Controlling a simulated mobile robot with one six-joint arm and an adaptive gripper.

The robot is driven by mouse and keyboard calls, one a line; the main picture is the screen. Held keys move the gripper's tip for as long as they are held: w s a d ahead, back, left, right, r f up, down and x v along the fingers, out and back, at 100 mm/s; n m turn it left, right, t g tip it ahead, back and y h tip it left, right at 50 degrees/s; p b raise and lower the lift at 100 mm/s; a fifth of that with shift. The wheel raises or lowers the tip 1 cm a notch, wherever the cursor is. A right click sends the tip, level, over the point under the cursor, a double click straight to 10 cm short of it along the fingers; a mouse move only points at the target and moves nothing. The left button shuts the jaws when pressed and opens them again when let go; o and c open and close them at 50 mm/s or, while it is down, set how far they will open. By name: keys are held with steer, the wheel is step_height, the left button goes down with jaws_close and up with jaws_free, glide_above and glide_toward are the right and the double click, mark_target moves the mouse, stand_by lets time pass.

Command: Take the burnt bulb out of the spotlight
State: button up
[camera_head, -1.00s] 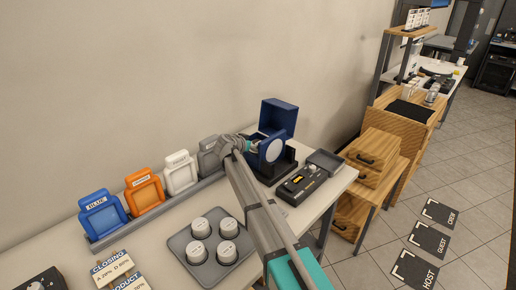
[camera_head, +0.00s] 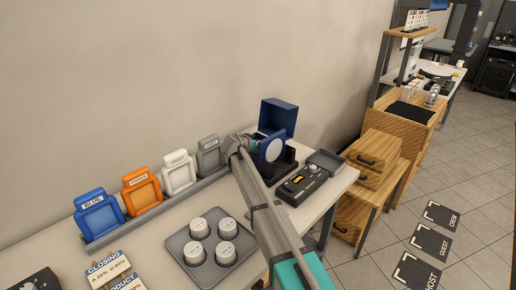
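The spotlight (camera_head: 277,118) is a dark blue box-shaped housing with its lid raised, standing at the back of the white table. A round pale lens (camera_head: 275,149) faces out on its front. My gripper (camera_head: 255,142) is at the left side of the spotlight, close to the housing. My own wrist and the housing hide the fingertips, so I cannot tell whether they are open or hold anything. The burnt bulb is not visible. Several white-capped round bulbs (camera_head: 199,229) sit in a grey tray (camera_head: 185,262) at the table's front.
Blue (camera_head: 98,215), orange (camera_head: 142,191), white and grey framed filters stand in a rack on the left.

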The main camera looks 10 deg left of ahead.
steer(key=c, duration=1)
steer(key=shift+r, duration=0.2)
steer(key=shift+c, duration=0.2)
step_height(320, 180, up, 10)
steer(key=p, duration=1)
steer(key=shift+f, duration=0.2)
